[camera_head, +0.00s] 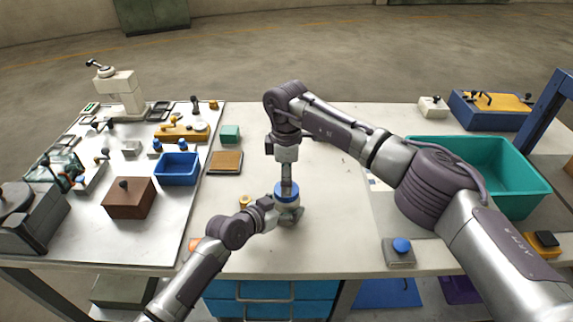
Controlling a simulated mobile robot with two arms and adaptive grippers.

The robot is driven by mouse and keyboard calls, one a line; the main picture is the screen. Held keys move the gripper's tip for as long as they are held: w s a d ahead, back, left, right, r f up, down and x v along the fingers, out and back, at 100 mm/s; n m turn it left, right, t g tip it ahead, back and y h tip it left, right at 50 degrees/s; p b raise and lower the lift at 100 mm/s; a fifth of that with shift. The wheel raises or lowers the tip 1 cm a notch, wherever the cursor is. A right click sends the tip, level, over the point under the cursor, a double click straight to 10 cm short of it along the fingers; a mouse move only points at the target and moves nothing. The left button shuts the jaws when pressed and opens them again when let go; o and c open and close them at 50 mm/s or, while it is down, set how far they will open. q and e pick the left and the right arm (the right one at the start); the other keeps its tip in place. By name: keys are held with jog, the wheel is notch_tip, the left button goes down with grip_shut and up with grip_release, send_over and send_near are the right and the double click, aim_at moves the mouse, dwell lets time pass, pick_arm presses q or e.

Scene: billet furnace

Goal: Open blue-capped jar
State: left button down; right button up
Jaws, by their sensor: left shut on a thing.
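The jar's blue cap (286,192) shows near the table's middle, with a pale jar body partly hidden under it. My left gripper (287,212) comes in low from the left and is shut on the jar body. My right gripper (289,184) points straight down from above, with its tip at the top of the cap. Its fingers are too small and dark to tell whether they are shut on the cap. The cap appears to sit on the jar; the seam between them cannot be made out.
A blue bin (178,170), a brown box (130,198) and several small tools crowd the left table. A wooden-topped block (226,161) lies left of the jar. A teal bin (527,200) and a blue-button box (399,256) are to the right. White table is bare behind the jar.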

aim_at(277, 188)
jog(key=shift+f, duration=1.55)
jog(key=shift+c, duration=0.2)
